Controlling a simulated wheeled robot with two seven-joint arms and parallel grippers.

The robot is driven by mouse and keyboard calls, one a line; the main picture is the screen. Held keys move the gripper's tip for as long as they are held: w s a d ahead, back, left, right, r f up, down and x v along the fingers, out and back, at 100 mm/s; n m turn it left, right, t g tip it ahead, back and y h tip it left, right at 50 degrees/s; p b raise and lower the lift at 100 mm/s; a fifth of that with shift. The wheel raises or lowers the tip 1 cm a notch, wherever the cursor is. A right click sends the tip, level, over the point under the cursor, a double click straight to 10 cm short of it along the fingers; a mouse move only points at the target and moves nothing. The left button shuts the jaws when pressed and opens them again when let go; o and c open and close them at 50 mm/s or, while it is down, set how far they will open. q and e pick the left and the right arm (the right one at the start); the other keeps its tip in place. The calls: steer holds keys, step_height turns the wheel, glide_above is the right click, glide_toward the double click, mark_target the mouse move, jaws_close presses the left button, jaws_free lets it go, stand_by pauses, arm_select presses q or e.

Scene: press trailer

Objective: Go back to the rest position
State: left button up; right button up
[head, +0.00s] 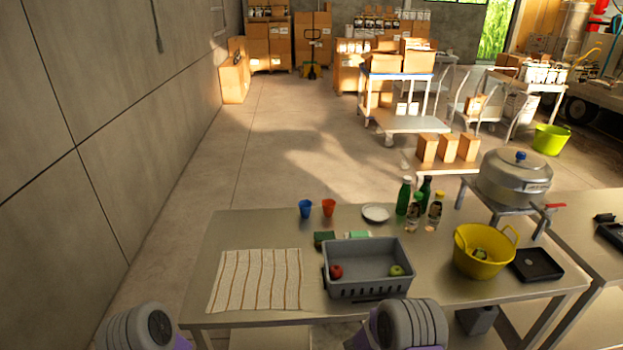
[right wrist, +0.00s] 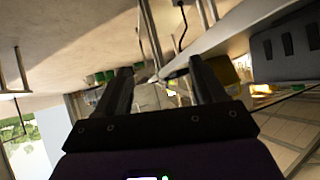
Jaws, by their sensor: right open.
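In the head view, two rounded grey and purple parts of my arms show at the bottom edge, one at the left and one near the middle. Neither gripper's fingers show in this view. In the right wrist view, my right gripper (right wrist: 160,85) is open, its two dark fingers apart with nothing held between them. My left gripper is out of view. The metal table (head: 340,312) stands in front of me.
On the table are a striped cloth (head: 258,280), a grey crate (head: 368,287) with a red apple (head: 336,271) and a green apple (head: 396,270), a yellow basket (head: 482,262), a black tray (head: 538,265), cups, a plate (head: 376,212) and bottles (head: 403,197). A wall (head: 90,130) stands left.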

steer(key=s+a+f+n+y+b, duration=0.3)
steer(key=s+a+f+y, duration=0.15)
steer(key=f, duration=0.25)
steer(key=s+a+f+n+y+b, duration=0.2)
steer(key=s+a+f+n+y, duration=0.25)
steer(key=f, duration=0.35)
arm_select(q)
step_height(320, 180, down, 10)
steer(key=b, duration=0.3)
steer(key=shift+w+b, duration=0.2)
steer(key=shift+b, duration=0.15)
arm_select(e)
steer(key=s+a+f+n+g+y, duration=0.1)
steer(key=s+a+n+g+y, duration=0.1)
steer(key=s+a, duration=0.2)
steer(key=s+a+n+g+y, duration=0.2)
steer(key=s+a+y, duration=0.1)
steer(key=s, duration=0.7)
steer(key=shift+s+a+f, duration=0.35)
steer(key=shift+a+f, duration=0.05)
steer(key=shift+a, duration=0.15)
